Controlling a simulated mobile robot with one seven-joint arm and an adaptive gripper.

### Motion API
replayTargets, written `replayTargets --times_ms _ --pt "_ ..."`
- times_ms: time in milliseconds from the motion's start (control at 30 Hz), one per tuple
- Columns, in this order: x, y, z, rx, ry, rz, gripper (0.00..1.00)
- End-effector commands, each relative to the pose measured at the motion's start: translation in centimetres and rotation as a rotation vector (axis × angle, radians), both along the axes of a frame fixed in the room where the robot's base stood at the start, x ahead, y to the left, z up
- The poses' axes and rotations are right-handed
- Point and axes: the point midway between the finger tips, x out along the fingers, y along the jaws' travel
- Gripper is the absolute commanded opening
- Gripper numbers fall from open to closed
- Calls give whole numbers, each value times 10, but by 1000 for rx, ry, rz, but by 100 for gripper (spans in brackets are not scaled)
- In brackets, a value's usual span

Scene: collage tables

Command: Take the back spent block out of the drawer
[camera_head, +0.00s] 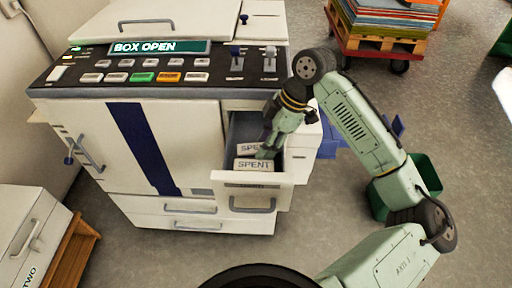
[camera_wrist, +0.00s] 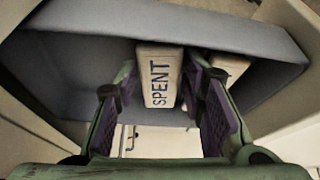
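Two pale blocks marked SPENT lie one behind the other in the open drawer (camera_head: 286,178). The back spent block (camera_head: 247,147) is partly covered by my gripper (camera_head: 265,152) in the head view. The front spent block (camera_head: 254,164) lies nearer the drawer front. In the wrist view my gripper (camera_wrist: 160,105) is open, with its fingers on either side of the back spent block (camera_wrist: 158,75). There is a gap at the left finger; the right finger is close to the block. The front spent block (camera_wrist: 230,68) is mostly hidden behind the right finger.
The drawer's grey inner walls (camera_wrist: 90,60) rise around the blocks. The white machine (camera_head: 75,135) carries a control panel with a lit BOX OPEN sign (camera_head: 158,47). A cart with stacked sheets (camera_head: 385,20) and a green bin (camera_head: 425,172) stand to the right.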

Motion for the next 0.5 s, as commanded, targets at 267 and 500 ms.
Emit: replayTargets --times_ms 267,500 --pt "0 0 -1 0 0 0 32" --pt "0 0 -1 0 0 0 16"
